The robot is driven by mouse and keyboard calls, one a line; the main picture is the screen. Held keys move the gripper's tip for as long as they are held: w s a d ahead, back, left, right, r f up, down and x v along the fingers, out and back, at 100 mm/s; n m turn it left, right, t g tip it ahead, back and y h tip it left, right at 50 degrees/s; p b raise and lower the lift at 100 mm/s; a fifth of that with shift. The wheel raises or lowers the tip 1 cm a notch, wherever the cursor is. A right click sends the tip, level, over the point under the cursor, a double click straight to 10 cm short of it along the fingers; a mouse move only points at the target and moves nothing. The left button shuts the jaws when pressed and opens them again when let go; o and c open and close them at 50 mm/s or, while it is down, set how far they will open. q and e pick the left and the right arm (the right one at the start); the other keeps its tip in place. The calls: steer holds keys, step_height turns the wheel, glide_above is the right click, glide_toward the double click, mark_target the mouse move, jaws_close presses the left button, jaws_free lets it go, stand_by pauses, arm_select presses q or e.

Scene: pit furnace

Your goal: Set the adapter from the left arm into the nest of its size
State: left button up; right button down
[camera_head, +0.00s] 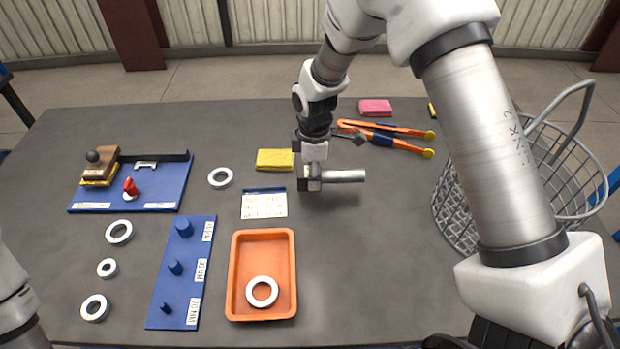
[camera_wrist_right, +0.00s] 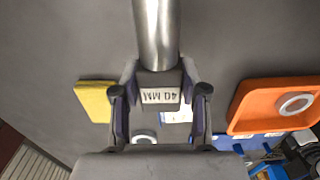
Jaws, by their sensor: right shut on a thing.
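My right gripper (camera_head: 311,178) is shut on the block end of a metal adapter, whose bare cylinder (camera_head: 346,176) points level to the right over mid-table. In the right wrist view my right gripper (camera_wrist_right: 160,97) grips the grey block, which has an upside-down "40 MM" label, and the shiny cylinder (camera_wrist_right: 157,35) extends away. I cannot tell whether it touches the table. My left gripper is out of view.
Several white rings, one (camera_head: 119,232) among them, lie left; another (camera_head: 262,291) lies in the orange tray (camera_head: 234,290). A blue fixture board (camera_head: 150,203), yellow block (camera_head: 275,159), label card (camera_head: 264,205), orange tongs (camera_head: 392,142), pink block (camera_head: 375,107) and wire basket (camera_head: 455,215) surround clear grey table.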

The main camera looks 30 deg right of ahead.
steer(key=shift+f, duration=1.4)
steer(key=shift+f, duration=0.1)
steer(key=c, duration=0.6)
jaws_free()
steer(key=shift+s, duration=0.1)
